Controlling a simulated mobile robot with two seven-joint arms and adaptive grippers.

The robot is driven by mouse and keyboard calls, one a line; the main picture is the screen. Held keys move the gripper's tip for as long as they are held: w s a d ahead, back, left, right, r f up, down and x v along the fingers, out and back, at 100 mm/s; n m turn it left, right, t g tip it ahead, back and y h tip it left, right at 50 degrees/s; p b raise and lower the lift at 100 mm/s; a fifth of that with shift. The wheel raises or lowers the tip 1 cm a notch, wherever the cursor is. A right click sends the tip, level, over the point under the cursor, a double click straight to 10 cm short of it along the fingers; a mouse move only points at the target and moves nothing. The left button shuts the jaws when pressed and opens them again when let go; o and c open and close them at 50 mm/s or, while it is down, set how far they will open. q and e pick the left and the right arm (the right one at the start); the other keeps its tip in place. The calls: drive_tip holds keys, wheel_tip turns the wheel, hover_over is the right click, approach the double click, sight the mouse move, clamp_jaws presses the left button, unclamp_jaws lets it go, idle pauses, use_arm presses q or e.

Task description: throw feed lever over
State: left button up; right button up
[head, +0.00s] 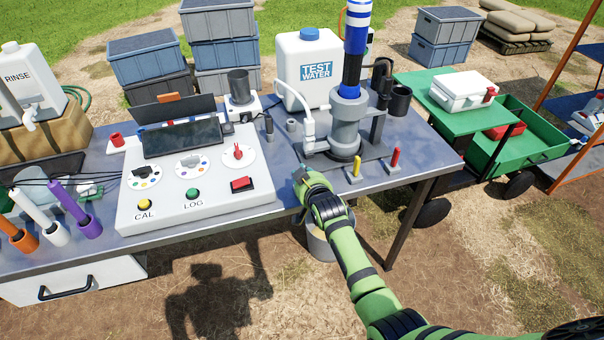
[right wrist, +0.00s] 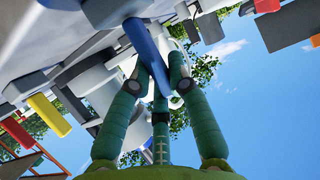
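In the right wrist view a blue lever-like bar (right wrist: 150,60) runs down between the fingers of my right gripper (right wrist: 158,78). The fingers are bent inward close to both sides of the bar; whether they press on it I cannot tell. In the head view this bar is hidden by the gripper. A yellow lever (head: 354,166) and a red lever (head: 394,161) stand upright to the right. No lever is readably labelled feed. My left gripper is out of view.
The console (head: 225,203) with buttons and dials is left of my right gripper. The grey pump stand (head: 346,135) with its blue-striped column is behind it. A white test water container (head: 308,68) stands farther back. A bucket (head: 318,243) is below the table edge.

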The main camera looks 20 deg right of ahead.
drive_tip(key=o, duration=0.4)
drive_tip(key=shift+c, duration=0.2)
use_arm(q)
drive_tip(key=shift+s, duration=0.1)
use_arm(e)
drive_tip(key=shift+s+r, duration=0.15)
drive_tip(key=shift+s, duration=0.45)
drive_tip(key=v, duration=1.1)
drive_tip(key=shift+w, duration=0.1)
